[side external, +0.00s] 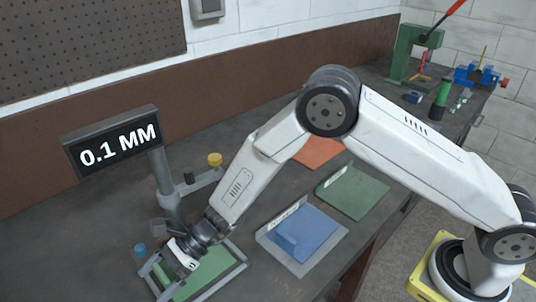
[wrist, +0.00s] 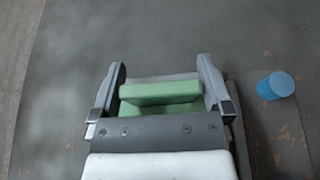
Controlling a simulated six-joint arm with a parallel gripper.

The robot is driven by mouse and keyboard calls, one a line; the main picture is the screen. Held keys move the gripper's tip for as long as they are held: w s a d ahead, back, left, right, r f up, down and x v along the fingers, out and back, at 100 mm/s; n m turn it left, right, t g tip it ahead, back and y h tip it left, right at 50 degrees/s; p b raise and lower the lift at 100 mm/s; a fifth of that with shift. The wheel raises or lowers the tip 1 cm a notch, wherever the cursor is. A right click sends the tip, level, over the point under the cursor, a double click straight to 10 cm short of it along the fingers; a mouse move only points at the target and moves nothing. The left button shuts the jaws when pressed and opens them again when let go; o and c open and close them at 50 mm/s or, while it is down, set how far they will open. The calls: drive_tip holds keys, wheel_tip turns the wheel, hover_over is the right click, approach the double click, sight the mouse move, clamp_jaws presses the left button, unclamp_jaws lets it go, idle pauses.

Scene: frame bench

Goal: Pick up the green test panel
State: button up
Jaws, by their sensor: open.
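The green test panel (side external: 217,268) lies in a grey frame (side external: 232,281) at the front of the bench. In the wrist view, a raised green bar (wrist: 160,93) of the panel shows between my two fingers. My gripper (side external: 182,262) is low over the panel's left part and hides some of it. In the wrist view, my gripper (wrist: 161,82) is open, with one finger beyond each end of the bar and small gaps visible. Whether the fingers reach below the bar's top is hard to tell.
A post with a "0.1 MM" display (side external: 112,143) stands behind the frame. A blue knob (wrist: 275,86) sits right of my gripper in the wrist view. A blue panel (side external: 305,234), a darker green panel (side external: 352,192) and an orange panel (side external: 318,152) lie to the right.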

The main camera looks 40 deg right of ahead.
idle(0.4)
clamp_jaws()
drive_tip(key=shift+r, duration=0.2)
drive_tip(key=shift+r, duration=0.9)
drive_tip(key=s+d+r, duration=0.8)
drive_tip(key=s+r, duration=0.2)
drive_tip(key=s, duration=0.1)
drive_tip(key=shift+s+r, duration=0.15)
drive_tip(key=shift+r, duration=0.25)
